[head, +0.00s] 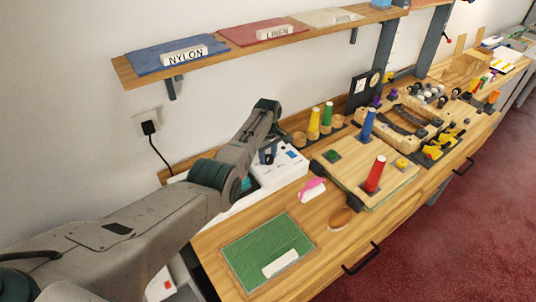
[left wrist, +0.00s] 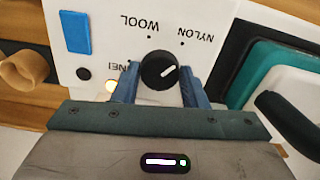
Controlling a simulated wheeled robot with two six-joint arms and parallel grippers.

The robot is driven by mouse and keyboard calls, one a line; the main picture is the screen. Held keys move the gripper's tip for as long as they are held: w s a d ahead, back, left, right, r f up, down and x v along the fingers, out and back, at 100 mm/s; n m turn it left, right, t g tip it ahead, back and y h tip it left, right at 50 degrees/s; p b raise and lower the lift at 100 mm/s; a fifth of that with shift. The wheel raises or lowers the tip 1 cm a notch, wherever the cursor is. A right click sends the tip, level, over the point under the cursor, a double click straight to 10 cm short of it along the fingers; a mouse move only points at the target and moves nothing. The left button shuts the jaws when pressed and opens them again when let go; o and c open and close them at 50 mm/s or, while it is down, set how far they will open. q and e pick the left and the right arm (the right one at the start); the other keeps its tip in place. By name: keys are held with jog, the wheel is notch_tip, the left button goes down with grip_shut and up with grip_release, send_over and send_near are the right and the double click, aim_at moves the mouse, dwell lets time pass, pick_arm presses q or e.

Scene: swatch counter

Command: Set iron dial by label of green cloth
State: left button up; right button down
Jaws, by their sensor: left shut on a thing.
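The black iron dial (left wrist: 152,62) has a white pointer line slanting toward the upper right of the left wrist view. It sits on a white panel (left wrist: 110,28) marked WOOL and NYLON, plus a partly hidden word ending at my finger. My left gripper (left wrist: 160,80) is shut on the dial, one blue finger on each side. In the head view my left gripper (head: 268,150) is at the white control box (head: 282,172); the dial is hard to make out there. The green cloth (head: 262,240) lies flat on the counter, with a white label block (head: 280,263) whose writing I cannot read.
A blue cloth labelled NYLON (head: 165,58), a red cloth labelled LINEN (head: 240,32) and a cream cloth lie on the wall shelf. A pink-and-white item (head: 312,190), a brown oval thing (head: 340,218) and a board with coloured cones (head: 345,180) are nearby.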

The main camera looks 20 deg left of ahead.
aim_at(268, 157)
pick_arm(q)
jog(key=shift+n, duration=0.7)
jog(key=shift+r, duration=0.1)
jog(key=o, duration=1)
jog(key=shift+c, duration=0.2)
jog(key=shift+r, duration=0.1)
notch_tip(268, 157, up, 11)
jog(key=b, duration=0.2)
jog(key=shift+f, duration=0.2)
jog(key=shift+d, duration=0.1)
